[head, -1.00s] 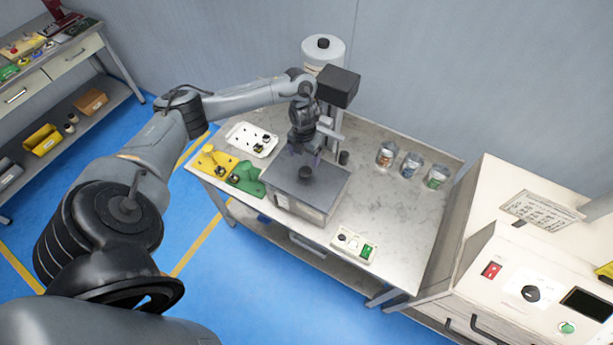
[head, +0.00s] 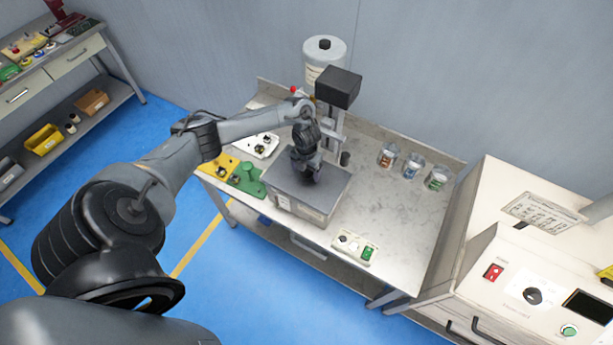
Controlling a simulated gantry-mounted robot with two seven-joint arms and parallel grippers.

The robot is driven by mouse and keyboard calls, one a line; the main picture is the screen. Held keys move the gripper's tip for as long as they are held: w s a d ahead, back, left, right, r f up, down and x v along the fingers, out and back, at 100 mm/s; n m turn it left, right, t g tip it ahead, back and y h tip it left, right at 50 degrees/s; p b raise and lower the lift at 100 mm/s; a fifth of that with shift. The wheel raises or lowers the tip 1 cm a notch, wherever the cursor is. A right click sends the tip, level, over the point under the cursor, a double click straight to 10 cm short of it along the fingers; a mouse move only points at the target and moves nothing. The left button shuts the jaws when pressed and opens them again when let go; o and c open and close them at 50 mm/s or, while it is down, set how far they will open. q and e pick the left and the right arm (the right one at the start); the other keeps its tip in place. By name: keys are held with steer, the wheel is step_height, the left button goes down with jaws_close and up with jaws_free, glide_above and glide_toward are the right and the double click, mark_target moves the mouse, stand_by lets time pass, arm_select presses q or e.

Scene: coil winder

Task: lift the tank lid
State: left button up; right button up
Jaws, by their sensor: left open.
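The tank (head: 297,210) is a grey box on the marble-topped bench. Its flat dark grey lid (head: 333,186) lies on top of it. My left gripper (head: 312,178) points down over the middle of the lid, at the dark knob seen there earlier. The gripper hides the knob, so I cannot tell whether the fingers touch it. The left gripper is open. My right gripper is not in view.
A column with a black head (head: 339,87) stands close behind the tank. A white tray (head: 262,146), a green fixture (head: 247,181) and a yellow one lie to the left. A switch panel (head: 354,246) is in front, and several jars (head: 412,165) stand to the right.

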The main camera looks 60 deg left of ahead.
arm_select(q)
steer(key=c, duration=1.4)
jaws_close()
steer(key=shift+r, duration=0.2)
